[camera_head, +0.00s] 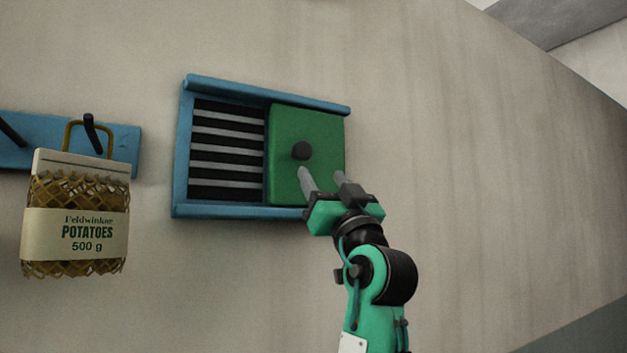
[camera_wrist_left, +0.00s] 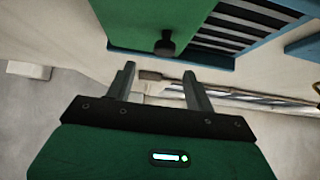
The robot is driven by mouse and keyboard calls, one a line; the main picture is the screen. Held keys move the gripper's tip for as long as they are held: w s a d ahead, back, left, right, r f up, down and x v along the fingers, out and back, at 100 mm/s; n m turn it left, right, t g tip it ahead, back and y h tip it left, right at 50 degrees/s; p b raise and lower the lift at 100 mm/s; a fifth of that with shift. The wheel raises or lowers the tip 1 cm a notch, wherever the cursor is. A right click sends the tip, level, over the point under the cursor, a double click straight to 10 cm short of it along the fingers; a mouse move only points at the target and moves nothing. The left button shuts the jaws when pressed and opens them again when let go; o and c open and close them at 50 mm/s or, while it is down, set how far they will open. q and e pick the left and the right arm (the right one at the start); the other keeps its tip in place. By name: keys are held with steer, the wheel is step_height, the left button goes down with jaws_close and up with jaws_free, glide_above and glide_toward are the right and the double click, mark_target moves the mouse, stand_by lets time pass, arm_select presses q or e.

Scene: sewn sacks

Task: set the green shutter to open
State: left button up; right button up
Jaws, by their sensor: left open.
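The green shutter (camera_head: 313,127) is a flat panel in a blue frame (camera_head: 178,150) on the wall. It covers the right part of the frame, and dark slots with pale slats (camera_head: 226,150) show in the left part. A dark round knob (camera_head: 301,150) sticks out of the shutter. My left gripper (camera_head: 322,174) is open and empty, just below and to the right of the knob in the head view. In the left wrist view the shutter (camera_wrist_left: 130,20) and its knob (camera_wrist_left: 165,44) show beyond the open fingers (camera_wrist_left: 162,82). My right gripper is not in view.
A net sack of potatoes (camera_head: 76,225) with a paper label hangs from a dark hook (camera_head: 92,133) on a blue rail (camera_head: 125,145), left of the frame. The wall to the right of the shutter is bare.

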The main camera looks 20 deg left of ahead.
arm_select(q)
steer(key=shift+b+v, duration=0.6)
steer(key=shift+v, duration=1.2)
